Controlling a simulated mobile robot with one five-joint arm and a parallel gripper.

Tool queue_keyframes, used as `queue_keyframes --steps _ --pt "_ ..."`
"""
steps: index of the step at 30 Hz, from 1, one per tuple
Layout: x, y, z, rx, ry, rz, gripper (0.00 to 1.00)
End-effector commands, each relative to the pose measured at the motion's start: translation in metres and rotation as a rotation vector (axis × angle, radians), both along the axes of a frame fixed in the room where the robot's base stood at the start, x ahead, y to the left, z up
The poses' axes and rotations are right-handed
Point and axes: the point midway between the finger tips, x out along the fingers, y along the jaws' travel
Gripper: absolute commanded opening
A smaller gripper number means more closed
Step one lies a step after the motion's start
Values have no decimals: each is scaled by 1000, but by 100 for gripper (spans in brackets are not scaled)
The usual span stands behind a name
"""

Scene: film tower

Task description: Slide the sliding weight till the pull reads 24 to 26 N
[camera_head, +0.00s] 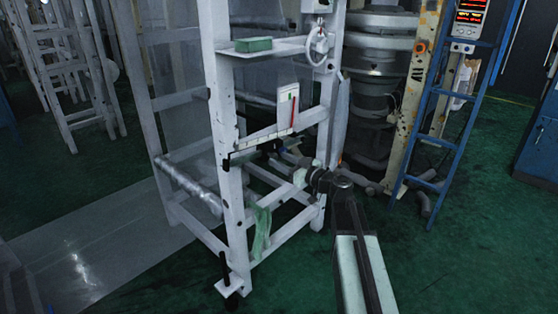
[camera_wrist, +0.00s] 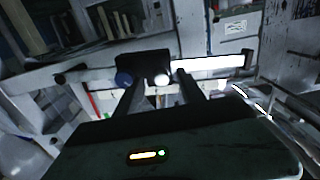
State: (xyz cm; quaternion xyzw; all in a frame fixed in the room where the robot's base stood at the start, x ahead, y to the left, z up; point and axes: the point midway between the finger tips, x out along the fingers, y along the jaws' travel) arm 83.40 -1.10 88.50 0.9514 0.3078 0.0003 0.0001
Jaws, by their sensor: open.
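In the head view my gripper (camera_head: 287,153) is at the bar (camera_head: 255,147) on the white tower, and the weight is small and mostly hidden there. A white card (camera_head: 288,104) with a green and a red mark is above the bar; its reading is too small to tell.
The white tower frame (camera_head: 228,120) surrounds the gripper with posts and rails. A shelf (camera_head: 262,49) carries a green block (camera_head: 253,44), with a handwheel (camera_head: 318,45) to its right. A green cloth (camera_head: 261,230) hangs low. A blue ladder (camera_head: 450,100) stands right. Green floor is open in front.

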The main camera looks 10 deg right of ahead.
Motion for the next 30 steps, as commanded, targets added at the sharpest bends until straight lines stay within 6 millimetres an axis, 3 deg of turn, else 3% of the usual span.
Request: queue_keyframes --steps 4,12,13,18,30 --pt "14 10 0 0 0 1 46" --pt "15 12 0 -1 1 1 46" --pt "15 12 0 -1 1 1 44" --pt "15 12 0 -1 1 1 0" --pt "15 12 0 0 1 2 0"
